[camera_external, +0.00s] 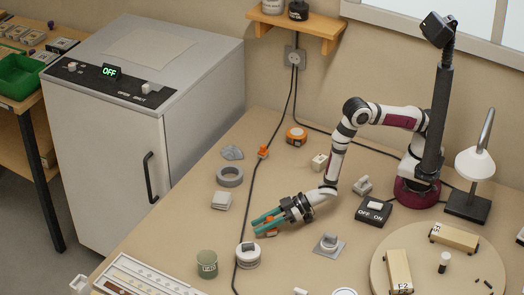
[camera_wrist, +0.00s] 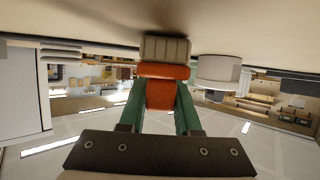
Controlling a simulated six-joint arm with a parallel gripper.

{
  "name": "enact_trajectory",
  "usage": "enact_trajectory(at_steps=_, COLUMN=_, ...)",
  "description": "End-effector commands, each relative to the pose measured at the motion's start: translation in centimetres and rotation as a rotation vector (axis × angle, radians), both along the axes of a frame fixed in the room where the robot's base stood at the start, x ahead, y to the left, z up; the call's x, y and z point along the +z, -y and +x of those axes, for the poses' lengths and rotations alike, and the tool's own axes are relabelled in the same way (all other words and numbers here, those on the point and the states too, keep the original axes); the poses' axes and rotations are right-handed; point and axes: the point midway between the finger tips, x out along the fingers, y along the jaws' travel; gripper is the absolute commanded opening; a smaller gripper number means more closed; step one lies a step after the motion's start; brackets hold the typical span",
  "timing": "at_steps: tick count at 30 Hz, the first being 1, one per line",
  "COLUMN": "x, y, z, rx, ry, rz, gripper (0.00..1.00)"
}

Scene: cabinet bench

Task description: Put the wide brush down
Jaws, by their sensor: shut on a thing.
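My gripper (camera_external: 256,226) is low over the bench, left of the arm's base in the outside view, with its green fingers pointing left. In the wrist view the two green fingers (camera_wrist: 160,95) are shut on the orange-red body of the wide brush (camera_wrist: 163,72). The brush's pale, ribbed head sticks out past the fingertips, close to the bench surface at the top of that picture. I cannot tell whether it touches the bench. In the outside view only a small orange part of the brush (camera_external: 271,232) shows between the fingers.
A round white-topped device (camera_external: 248,257) stands just below my gripper. A pale stacked block (camera_external: 222,200) and a grey ring (camera_external: 230,176) lie to its left. A green cup (camera_external: 207,263) stands at lower left. A black cable (camera_external: 241,215) runs along the bench beside the fingertips.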

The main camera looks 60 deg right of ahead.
Motion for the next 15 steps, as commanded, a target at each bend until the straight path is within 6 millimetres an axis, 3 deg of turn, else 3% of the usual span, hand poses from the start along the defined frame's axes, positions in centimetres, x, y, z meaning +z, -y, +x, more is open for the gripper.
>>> enact_trajectory(at_steps=2, x=-0.21, y=0.02, z=0.0, rx=0.0, ry=-0.001, rz=-0.001, gripper=0.0)
enact_trajectory(at_steps=3, x=-0.3, y=0.02, z=0.0, rx=0.0, ry=-0.001, rz=-0.001, gripper=0.33)
enact_trajectory(at_steps=8, x=-0.24, y=0.02, z=0.0, rx=0.0, ry=0.0, rz=0.0, gripper=0.62)
enact_trajectory(at_steps=15, x=-0.22, y=0.03, z=0.0, rx=0.0, ry=0.0, rz=0.0, gripper=0.62)
